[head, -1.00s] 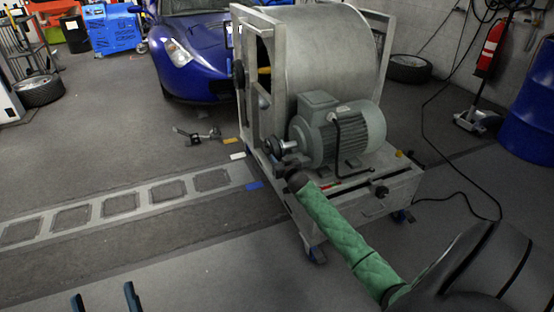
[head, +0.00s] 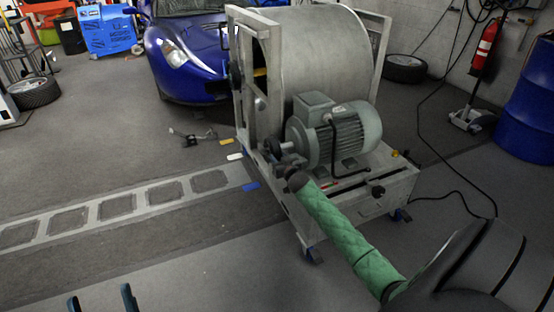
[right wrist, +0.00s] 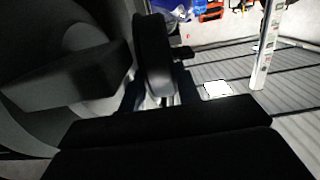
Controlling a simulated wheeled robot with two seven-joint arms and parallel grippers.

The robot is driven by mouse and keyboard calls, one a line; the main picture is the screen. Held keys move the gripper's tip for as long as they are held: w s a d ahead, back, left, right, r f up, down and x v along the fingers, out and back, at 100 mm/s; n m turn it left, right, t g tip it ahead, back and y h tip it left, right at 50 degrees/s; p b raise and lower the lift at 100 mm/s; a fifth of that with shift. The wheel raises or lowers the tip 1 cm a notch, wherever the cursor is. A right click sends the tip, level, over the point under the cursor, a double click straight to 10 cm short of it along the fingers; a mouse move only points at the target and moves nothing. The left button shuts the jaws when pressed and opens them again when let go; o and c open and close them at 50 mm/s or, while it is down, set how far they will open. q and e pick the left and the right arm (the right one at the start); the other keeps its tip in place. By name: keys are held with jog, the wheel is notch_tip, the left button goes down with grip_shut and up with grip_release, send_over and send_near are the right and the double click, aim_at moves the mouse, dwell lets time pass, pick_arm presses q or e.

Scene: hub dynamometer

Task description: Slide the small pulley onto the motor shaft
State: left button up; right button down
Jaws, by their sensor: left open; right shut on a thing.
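The grey finned motor (head: 340,135) sits on the metal cart's deck with its shaft end facing left. My right arm, in a green sleeve, reaches up to that end. My right gripper (head: 286,165) is small and dark there, just below and left of the motor face. It is shut on the small pulley, which shows as a dark, rounded disc in the right wrist view (right wrist: 152,55). The shaft is mostly hidden, so I cannot tell whether the pulley is around it or just in front of it. My left gripper (head: 101,303) is open and empty at the bottom left edge.
The large drum (head: 325,50) in its metal frame stands behind the motor. The wheeled cart (head: 370,195) carries both. A blue car (head: 190,50) is behind left, a blue barrel (head: 530,110) at right. The floor on the left is mostly clear.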

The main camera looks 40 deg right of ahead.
jog(key=shift+s+d+f, duration=0.1)
jog(key=shift+d, duration=0.4)
dwell(0.7)
jog(key=c, duration=0.9)
grip_release()
jog(key=shift+o, duration=0.3)
jog(key=shift+s+f, duration=0.1)
jog(key=shift+o, duration=1.2)
jog(key=shift+s+p, duration=0.1)
jog(key=shift+p, duration=0.3)
jog(key=shift+s+a, duration=0.2)
jog(key=shift+s, duration=0.1)
jog(key=p+v, duration=0.4)
jog(key=v, duration=0.2)
jog(key=shift+s+p, duration=0.25)
jog(key=shift+p, duration=0.05)
